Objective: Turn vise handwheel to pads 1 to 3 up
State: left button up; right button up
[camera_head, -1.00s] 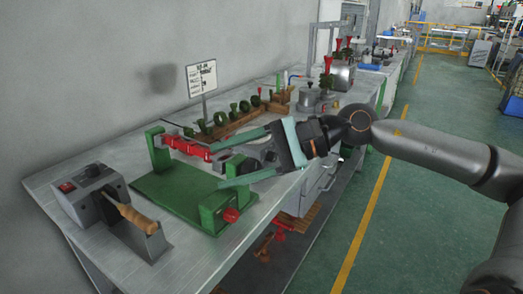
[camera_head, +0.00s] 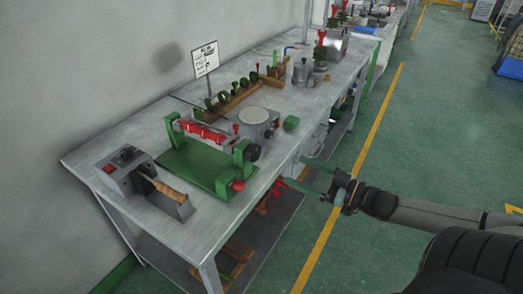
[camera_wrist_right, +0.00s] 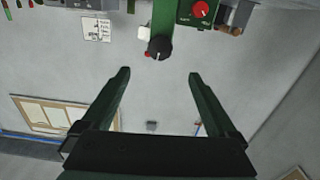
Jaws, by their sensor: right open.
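The vise has a green base plate (camera_head: 192,168) on the bench and a row of red pads (camera_head: 203,132) between two green end posts. A round black handwheel (camera_head: 252,152) sits on the outer side of the right post. A red knob (camera_head: 237,186) sits lower at the near corner. My right gripper (camera_head: 303,172) is open and empty, off the bench's right edge and apart from the handwheel. In the right wrist view the black handwheel (camera_wrist_right: 159,47) shows beyond and between the spread fingers (camera_wrist_right: 158,75). My left gripper is not in view.
A grey device (camera_head: 122,176) with a wooden handle stands left of the vise. A round pale plate (camera_head: 253,116), a sign (camera_head: 205,59) and a wooden rack (camera_head: 235,100) with green rings stand behind it. The floor (camera_head: 400,150) right of the bench is clear.

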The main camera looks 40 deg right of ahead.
aim_at(257, 154)
jog(key=b+x, duration=0.2)
jog(key=x, duration=0.9)
jog(key=shift+w+a, duration=0.3)
jog(key=shift+w, duration=0.35)
jog(key=c, duration=1.4)
jog(key=shift+r+n+p, duration=0.15)
jog(key=shift+n+p, duration=0.45)
jog(key=shift+n, duration=0.3)
jog(key=o, duration=1.4)
